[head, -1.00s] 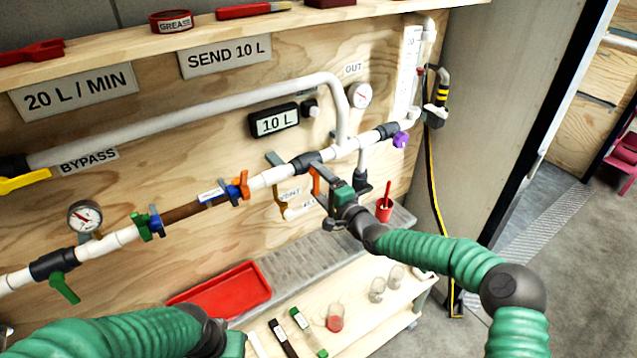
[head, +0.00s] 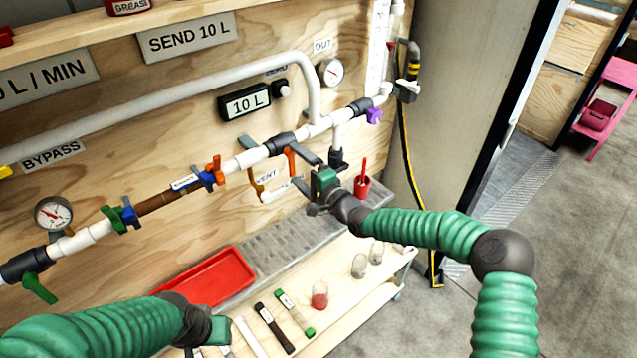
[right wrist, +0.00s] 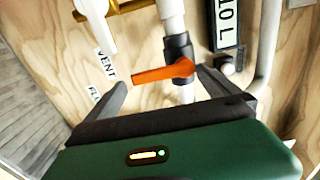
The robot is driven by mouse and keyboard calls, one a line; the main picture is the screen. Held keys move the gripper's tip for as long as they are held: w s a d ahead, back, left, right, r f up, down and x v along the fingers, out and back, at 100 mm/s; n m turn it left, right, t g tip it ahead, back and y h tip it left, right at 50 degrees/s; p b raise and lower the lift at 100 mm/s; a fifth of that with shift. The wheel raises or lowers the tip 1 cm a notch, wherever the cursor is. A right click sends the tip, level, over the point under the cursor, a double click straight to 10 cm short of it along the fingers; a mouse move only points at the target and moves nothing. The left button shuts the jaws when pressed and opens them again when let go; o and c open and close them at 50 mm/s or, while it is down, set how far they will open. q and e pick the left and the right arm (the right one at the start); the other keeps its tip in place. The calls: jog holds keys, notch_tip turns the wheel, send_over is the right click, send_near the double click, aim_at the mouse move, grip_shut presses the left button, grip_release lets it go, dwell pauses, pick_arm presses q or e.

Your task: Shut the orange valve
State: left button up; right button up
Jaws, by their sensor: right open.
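The orange valve handle (head: 291,163) hangs from a dark valve body (head: 281,144) on the white pipe. In the right wrist view the handle (right wrist: 160,73) sticks out to the left, roughly crosswise to the pipe. My right gripper (head: 304,172) is open in front of the handle.
An orange-and-blue fitting (head: 212,175) sits farther left on the pipe, and a purple handle (head: 374,116) farther right. A brass vent branch (head: 257,187) is close to the right gripper.

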jog(key=v, duration=1.4)
jog(key=shift+d, duration=0.3)
jog(key=shift+s, duration=0.15)
jog(key=shift+f, duration=0.1)
